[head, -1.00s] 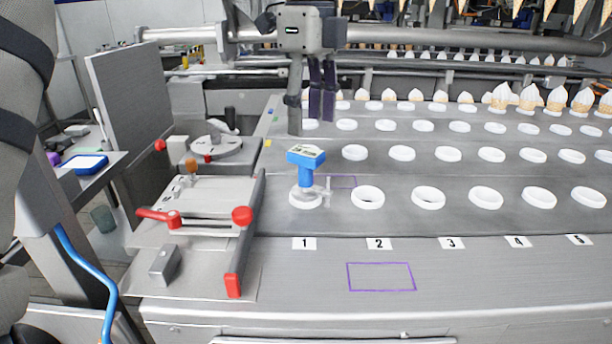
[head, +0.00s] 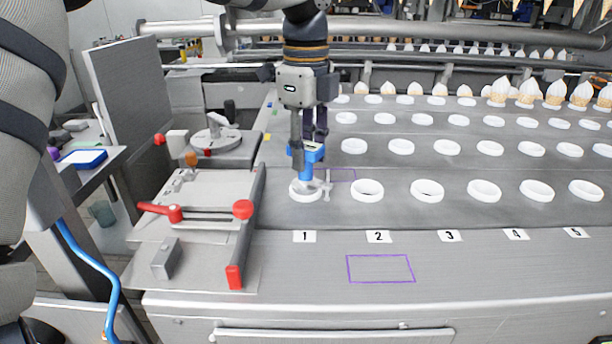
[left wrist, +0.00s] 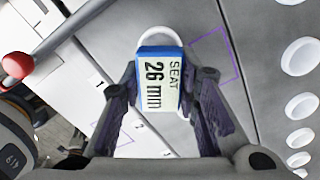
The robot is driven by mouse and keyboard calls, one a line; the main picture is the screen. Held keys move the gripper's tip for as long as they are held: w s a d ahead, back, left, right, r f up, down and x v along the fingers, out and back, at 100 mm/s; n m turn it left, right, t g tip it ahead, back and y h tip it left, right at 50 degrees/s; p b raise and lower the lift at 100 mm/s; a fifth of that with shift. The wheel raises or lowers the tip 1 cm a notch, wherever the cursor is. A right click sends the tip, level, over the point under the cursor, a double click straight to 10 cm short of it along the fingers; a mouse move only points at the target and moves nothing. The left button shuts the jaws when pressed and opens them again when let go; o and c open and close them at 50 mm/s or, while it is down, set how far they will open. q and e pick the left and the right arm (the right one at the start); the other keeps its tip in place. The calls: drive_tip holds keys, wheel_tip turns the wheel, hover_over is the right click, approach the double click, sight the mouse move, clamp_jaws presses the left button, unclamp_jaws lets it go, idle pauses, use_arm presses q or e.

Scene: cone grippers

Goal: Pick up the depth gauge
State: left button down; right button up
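The depth gauge (head: 306,170) is a blue upright tool with a small side bar, standing at the white ring above label 1. In the left wrist view its blue-edged head (left wrist: 160,80) reads "SEAT 26 mm". My left gripper (head: 308,150) points down over it, its dark fingers reaching the height of the head. In the left wrist view the fingers stand on either side of the head, spread apart and close to it. I see no clear grip. The fingers hide part of the head in the head view. My right gripper is not in view.
Rows of white rings (head: 427,190) cover the conveyor to the right, with cones behind. A fixture with red handles (head: 243,209) stands close on the left. A purple outlined rectangle (head: 381,268) on the front ledge is empty.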

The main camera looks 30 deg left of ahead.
use_arm(q)
wheel_tip(320, 180, up, 10)
drive_tip(key=shift+r, duration=0.1)
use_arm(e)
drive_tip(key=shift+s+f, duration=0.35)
use_arm(q)
drive_tip(key=shift+d, duration=0.1)
idle(0.3)
